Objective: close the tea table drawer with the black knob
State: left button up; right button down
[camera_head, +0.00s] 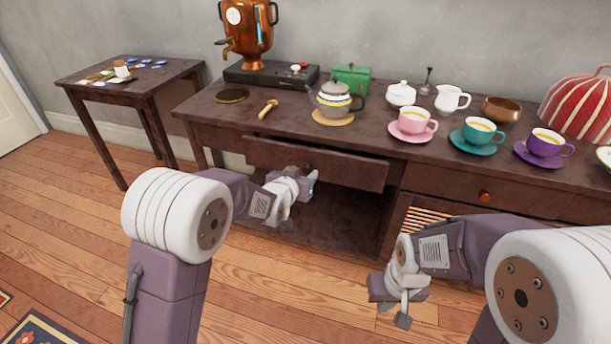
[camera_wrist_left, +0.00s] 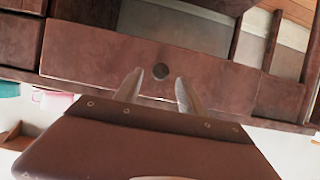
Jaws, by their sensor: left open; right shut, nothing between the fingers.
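The tea table drawer (camera_head: 350,172) is pulled out from the dark wooden table, its front standing forward of the table edge. In the left wrist view, the drawer front (camera_wrist_left: 100,55) spans the picture, and its round black knob (camera_wrist_left: 161,71) shows just beyond the fingertips, between them. My left gripper (camera_head: 311,182) is open and empty in front of the drawer front. Its two fingers (camera_wrist_left: 156,85) point at the drawer; whether they touch it I cannot tell. My right gripper (camera_head: 404,312) is shut and empty, low in front of the table's right part.
A second drawer with an orange knob (camera_head: 485,197) is at the right, flush with the table. The tabletop holds a teapot (camera_head: 334,98), a pink cup (camera_head: 412,121), a teal cup (camera_head: 480,134) and a purple cup (camera_head: 546,145). A small side table (camera_head: 150,80) stands left. Open floor lies in front.

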aim_at(306, 170)
pick_arm(q)
jog(key=x, duration=0.3)
jog(key=shift+w+f+b, duration=0.1)
jog(key=shift+w+b, duration=0.2)
jog(key=shift+b, duration=0.1)
grip_shut()
dwell(1.1)
